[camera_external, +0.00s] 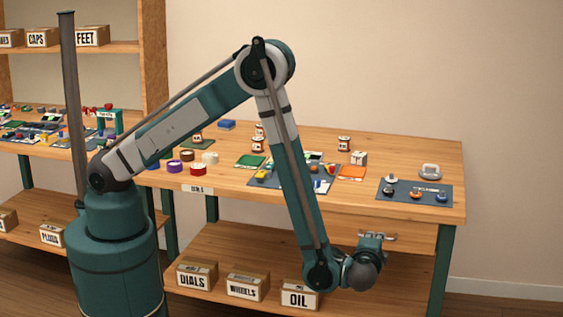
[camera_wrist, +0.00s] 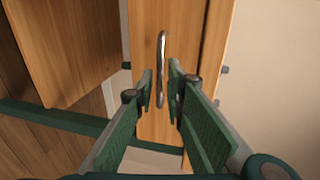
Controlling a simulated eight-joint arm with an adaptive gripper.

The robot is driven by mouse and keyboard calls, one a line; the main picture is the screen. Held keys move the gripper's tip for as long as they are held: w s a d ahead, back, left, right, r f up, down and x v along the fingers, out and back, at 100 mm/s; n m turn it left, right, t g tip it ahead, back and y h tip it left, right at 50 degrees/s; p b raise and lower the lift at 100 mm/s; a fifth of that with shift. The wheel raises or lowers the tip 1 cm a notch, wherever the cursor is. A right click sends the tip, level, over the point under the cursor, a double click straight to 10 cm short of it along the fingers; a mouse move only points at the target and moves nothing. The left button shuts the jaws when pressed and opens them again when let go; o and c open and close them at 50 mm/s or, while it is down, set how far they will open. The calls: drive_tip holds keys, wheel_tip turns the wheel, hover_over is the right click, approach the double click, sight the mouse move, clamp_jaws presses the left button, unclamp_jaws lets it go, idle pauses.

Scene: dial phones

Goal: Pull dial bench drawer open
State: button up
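The dial bench drawer (camera_external: 408,236) has a wooden front under the bench top, at the right. It looks shut, though my arm hides part of it. Its metal bar handle (camera_wrist: 161,50) runs upright in the wrist view, against the wooden drawer front (camera_wrist: 145,50). My gripper (camera_wrist: 160,82) is open, with one finger on each side of the handle's lower part. A gap shows between the fingers and the bar, so I cannot see contact. In the external view my gripper (camera_external: 372,242) is at the drawer front, its fingertips mostly hidden.
The bench top (camera_external: 420,165) carries mats, small parts and a dark mat (camera_external: 435,187) at its right end. Boxes marked DIALS (camera_external: 196,276), WHEELS (camera_external: 247,287) and OIL (camera_external: 299,295) stand on the lower shelf. A green bench leg (camera_external: 441,265) is right of my gripper.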

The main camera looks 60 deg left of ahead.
drive_tip(key=shift+b+x, duration=0.35)
drive_tip(key=shift+x, duration=1.5)
drive_tip(key=shift+c, duration=0.3)
clamp_jaws()
drive_tip(key=shift+s+d, duration=0.1)
drive_tip(key=f+v, duration=0.3)
drive_tip(key=v, duration=1)
drive_tip(key=d+f+v, duration=0.1)
drive_tip(key=f+v, duration=0.2)
drive_tip(key=v, duration=1.1)
drive_tip(key=shift+s+d+r, duration=0.2)
drive_tip(key=shift+s, duration=0.45)
drive_tip(key=shift+o, duration=0.3)
unclamp_jaws()
